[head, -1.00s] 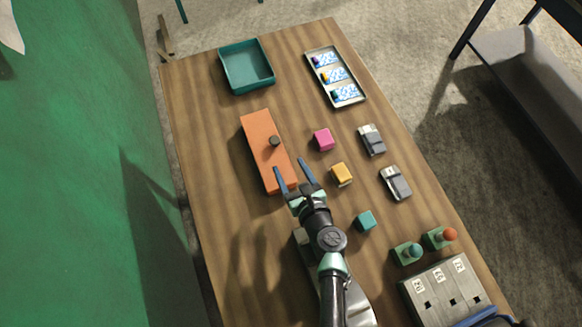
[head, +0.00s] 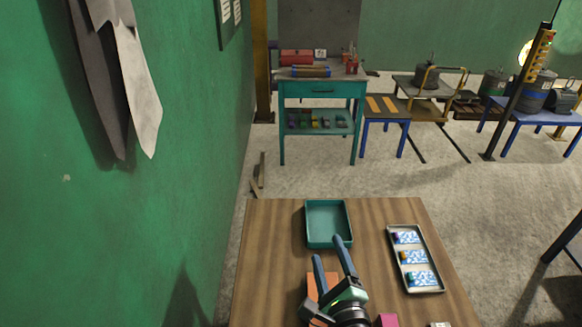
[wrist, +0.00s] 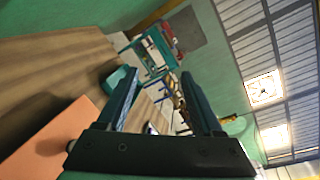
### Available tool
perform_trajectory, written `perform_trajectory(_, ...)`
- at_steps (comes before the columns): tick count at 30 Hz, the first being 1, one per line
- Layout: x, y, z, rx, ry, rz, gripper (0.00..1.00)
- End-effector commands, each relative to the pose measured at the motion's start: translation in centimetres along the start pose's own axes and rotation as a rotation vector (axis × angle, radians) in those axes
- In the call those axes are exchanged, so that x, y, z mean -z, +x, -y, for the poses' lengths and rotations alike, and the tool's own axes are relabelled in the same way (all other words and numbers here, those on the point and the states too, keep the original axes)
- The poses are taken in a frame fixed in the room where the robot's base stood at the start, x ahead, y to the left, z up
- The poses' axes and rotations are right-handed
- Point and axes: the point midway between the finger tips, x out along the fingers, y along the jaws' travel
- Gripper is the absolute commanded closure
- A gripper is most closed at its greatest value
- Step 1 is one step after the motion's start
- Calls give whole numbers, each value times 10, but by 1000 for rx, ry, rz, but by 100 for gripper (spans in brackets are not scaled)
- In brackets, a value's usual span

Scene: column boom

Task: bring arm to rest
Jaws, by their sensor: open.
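My gripper (head: 331,262) is open and empty, raised above the wooden table (head: 268,250). In the head view its blue fingers point away toward the teal tray (head: 327,243). The orange block (head: 316,285) lies on the table below and behind my gripper, mostly hidden by it. In the wrist view my gripper's two fingers (wrist: 165,105) stand apart with nothing between them. The orange block (wrist: 48,140) shows at lower left there, and the wooden table (wrist: 50,72) beyond it.
A grey tray (head: 433,276) with several blue-and-white cards lies right of the teal tray. A pink cube (head: 388,320) shows at the lower edge. A green wall (head: 190,190) runs along the left. A teal workbench (head: 322,88) stands beyond open floor.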

Motion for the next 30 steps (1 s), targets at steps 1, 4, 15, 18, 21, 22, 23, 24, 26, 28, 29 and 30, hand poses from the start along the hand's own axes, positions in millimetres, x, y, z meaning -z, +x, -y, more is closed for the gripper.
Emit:
perform_trajectory(1, -31, 10, 27, 42, -172, 46, 32)
perform_trajectory(4, -90, 17, 76, 133, -517, 95, 32)
perform_trajectory(15, -294, -72, 244, 671, -1663, -133, 32)
perform_trajectory(18, -329, -117, 274, 804, -1862, -300, 32)
perform_trajectory(21, -352, -157, 295, 895, -1987, -461, 32)
perform_trajectory(22, -356, -166, 299, 912, -2014, -501, 32)
perform_trajectory(23, -359, -175, 303, 928, -2034, -536, 32)
perform_trajectory(24, -363, -184, 306, 943, -2055, -575, 32)
perform_trajectory(26, -366, -192, 310, 957, -2076, -616, 32)
perform_trajectory(28, -368, -197, 312, 963, -2085, -636, 32)
perform_trajectory(29, -368, -197, 312, 963, -2085, -636, 32)
perform_trajectory(30, -368, -197, 312, 963, -2085, -636, 32)
